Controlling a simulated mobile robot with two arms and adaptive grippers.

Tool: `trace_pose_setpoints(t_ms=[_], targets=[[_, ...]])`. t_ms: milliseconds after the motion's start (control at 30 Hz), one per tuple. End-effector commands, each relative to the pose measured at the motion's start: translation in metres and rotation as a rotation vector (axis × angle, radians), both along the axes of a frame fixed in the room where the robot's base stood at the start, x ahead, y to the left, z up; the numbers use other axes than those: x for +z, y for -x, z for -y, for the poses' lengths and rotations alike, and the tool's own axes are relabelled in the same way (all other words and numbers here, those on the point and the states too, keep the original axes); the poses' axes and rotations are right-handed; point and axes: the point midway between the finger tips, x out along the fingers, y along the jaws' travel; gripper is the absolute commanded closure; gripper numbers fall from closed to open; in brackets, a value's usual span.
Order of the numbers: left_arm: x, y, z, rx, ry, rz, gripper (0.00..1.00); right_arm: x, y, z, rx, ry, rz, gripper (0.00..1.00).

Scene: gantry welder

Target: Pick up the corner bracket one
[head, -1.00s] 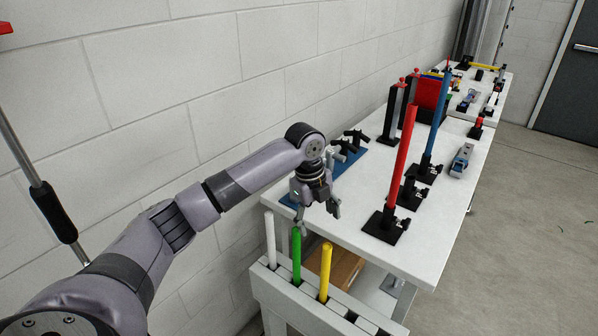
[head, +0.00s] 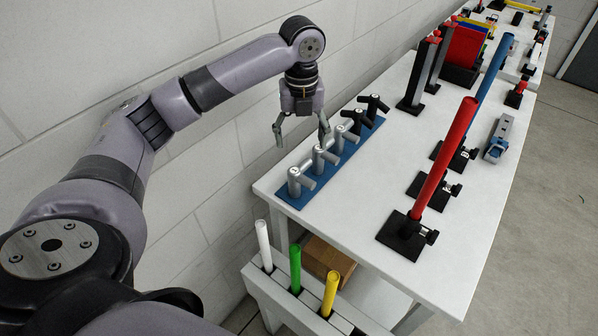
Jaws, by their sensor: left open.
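Several pipe-like fittings stand in a row on a blue strip (head: 313,196) along the table's wall-side edge. The nearer ones are silver, including the nearest fitting (head: 299,184) and the one behind it (head: 324,160); the farther ones are black (head: 376,106). I cannot tell which of these is corner bracket one. My left gripper (head: 301,136) points down, open and empty, near the wall side of the row. Its right finger overlaps the silver fittings in the picture; I cannot tell its exact height above them. My right gripper is out of view.
The white table (head: 375,185) has bare room in its middle. A red tube (head: 445,155) and a blue tube (head: 492,75) lean in black stands on the right. A rack with white, green and yellow (head: 330,292) rods stands in front, beside a cardboard box (head: 328,258).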

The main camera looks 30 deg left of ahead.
Motion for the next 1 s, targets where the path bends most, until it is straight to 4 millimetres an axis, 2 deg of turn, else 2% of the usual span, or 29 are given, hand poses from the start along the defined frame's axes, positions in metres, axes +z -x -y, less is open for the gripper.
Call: trace_pose_setpoints(t_ms=[100, 200, 333, 467, 567, 800, 1000], targets=[[-0.026, 0.001, -0.001, 0.002, 0.000, -0.004, 0.31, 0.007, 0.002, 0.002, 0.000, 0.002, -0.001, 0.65], [-0.046, 0.001, -0.001, 0.001, 0.000, -0.004, 0.31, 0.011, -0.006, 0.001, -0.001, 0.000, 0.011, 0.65], [-0.063, 0.000, 0.000, 0.001, 0.001, -0.001, 0.31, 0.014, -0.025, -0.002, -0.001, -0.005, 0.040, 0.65], [-0.071, -0.001, -0.001, 0.002, 0.001, 0.002, 0.31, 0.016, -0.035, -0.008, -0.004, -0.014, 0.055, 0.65], [-0.078, 0.000, -0.003, 0.003, 0.000, -0.001, 0.31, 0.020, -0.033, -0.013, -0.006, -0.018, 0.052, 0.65], [-0.113, 0.001, -0.008, 0.002, 0.000, 0.000, 0.31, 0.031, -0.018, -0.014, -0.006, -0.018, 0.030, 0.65], [-0.123, 0.001, -0.007, 0.001, 0.001, 0.002, 0.31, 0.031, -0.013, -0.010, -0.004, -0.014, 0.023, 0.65]])
